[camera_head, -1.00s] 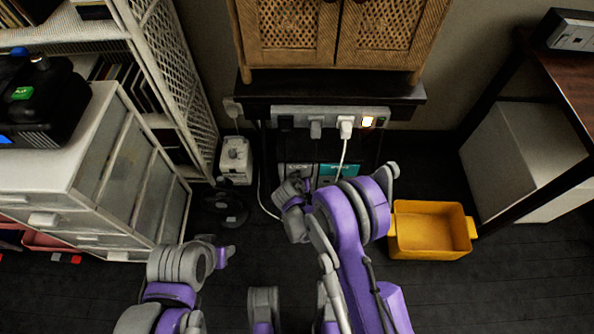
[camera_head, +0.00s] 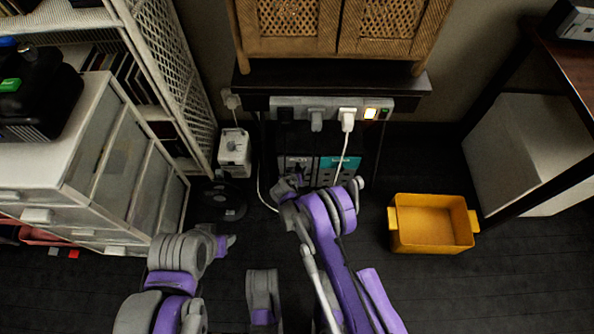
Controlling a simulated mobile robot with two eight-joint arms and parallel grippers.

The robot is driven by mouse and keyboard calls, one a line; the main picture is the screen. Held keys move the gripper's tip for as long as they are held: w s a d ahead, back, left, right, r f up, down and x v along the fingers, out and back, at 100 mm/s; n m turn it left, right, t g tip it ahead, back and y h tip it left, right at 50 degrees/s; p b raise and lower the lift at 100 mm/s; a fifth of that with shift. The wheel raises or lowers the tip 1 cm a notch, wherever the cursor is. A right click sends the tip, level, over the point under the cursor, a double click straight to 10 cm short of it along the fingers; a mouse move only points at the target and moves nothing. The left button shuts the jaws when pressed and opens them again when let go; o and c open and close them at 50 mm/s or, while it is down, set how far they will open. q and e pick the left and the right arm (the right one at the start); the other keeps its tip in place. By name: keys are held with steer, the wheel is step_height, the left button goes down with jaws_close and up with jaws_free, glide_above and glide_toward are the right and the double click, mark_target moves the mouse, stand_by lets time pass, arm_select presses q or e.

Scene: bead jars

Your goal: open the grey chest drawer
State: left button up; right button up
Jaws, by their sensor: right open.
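The grey chest (camera_head: 118,160) with a pale top stands at the left edge. Its drawer fronts face the lower left and are seen steeply from above. Pale handles (camera_head: 37,215) stick out from them; I cannot tell whether any drawer is pulled out. My right gripper (camera_head: 289,186) appears small at the end of my purple and grey right arm, near the centre and well right of the chest. It is open and partly hidden by the arm. My left arm comes in at the lower left, right of the chest; its jaws cannot be made out.
A black device (camera_head: 40,95) stands on the chest. A white lattice rack (camera_head: 172,70) is behind it. A lit power strip (camera_head: 330,108) hangs under the wicker cabinet (camera_head: 340,30). A yellow bin (camera_head: 433,245) sits on the dark floor at right. Small red and grey pieces (camera_head: 73,254) lie near the chest.

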steer(key=shift+w+d+f, duration=0.15)
steer(key=shift+w+f, duration=0.25)
steer(key=shift+w, duration=0.05)
jaws_close()
stand_by(1.2)
